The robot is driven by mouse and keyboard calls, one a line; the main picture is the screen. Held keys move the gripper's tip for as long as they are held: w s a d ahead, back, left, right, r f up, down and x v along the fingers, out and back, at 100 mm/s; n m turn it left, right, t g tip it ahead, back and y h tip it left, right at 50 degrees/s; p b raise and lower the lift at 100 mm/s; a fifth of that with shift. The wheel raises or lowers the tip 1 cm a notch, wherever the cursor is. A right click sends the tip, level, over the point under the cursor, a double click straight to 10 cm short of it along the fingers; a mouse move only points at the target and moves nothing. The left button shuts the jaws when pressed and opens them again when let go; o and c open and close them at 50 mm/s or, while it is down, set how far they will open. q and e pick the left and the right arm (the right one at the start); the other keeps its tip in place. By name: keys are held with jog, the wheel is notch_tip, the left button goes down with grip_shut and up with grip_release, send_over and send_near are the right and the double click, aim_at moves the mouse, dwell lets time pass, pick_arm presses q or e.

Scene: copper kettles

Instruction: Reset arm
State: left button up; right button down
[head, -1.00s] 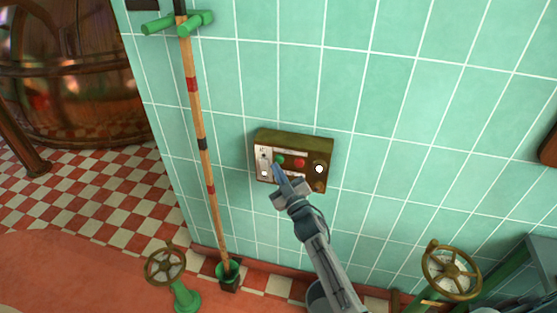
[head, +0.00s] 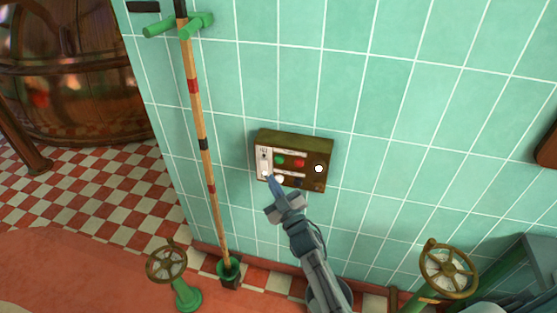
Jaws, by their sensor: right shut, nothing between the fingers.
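My right gripper (head: 273,184) is shut and empty, in the middle of the head view. Its tip is just in front of the lower left part of a brass-coloured control box (head: 318,148) on the tiled wall. The box carries a green button (head: 280,160), a red button (head: 299,163) and a round white knob or light (head: 318,169). A small switch (head: 264,155) sits on a pale plate at its left. I cannot tell whether the tip touches the box. My left gripper is not in view.
A striped wooden pole (head: 202,144) stands in a green holder (head: 229,270) left of the box. Handwheels stand at lower left (head: 167,264) and lower right (head: 449,268). A large copper kettle (head: 70,80) is at upper left. Checkered floor (head: 90,190) lies open at left.

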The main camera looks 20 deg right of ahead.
dwell(0.7)
jog(key=s+d+f+m+g+h, duration=0.1)
jog(key=s+d+f+g, duration=0.15)
jog(key=s+f, duration=0.7)
jog(key=s+d+f+m+g+h, duration=0.15)
jog(key=f+g, duration=0.25)
jog(key=f, duration=1.2)
jog(key=s+d+f+m+g+h, duration=0.15)
jog(key=s+f+g, duration=0.35)
jog(key=f, duration=0.8)
jog(key=s+d+f+m+g, duration=0.1)
jog(key=s+f, duration=0.5)
jog(key=s, duration=0.7)
jog(key=s+d+f+m+g, duration=0.1)
jog(key=s+d+f+g, duration=0.2)
jog(key=s, duration=1)
jog(key=s+d+f+m+g, duration=0.1)
jog(key=s+f+g, duration=0.3)
jog(key=s+f, duration=0.5)
jog(key=s+d, duration=0.1)
jog(key=s, duration=0.4)
jog(key=shift+d+f, duration=0.3)
jog(key=shift+d, duration=0.1)
jog(key=shift+g, duration=0.25)
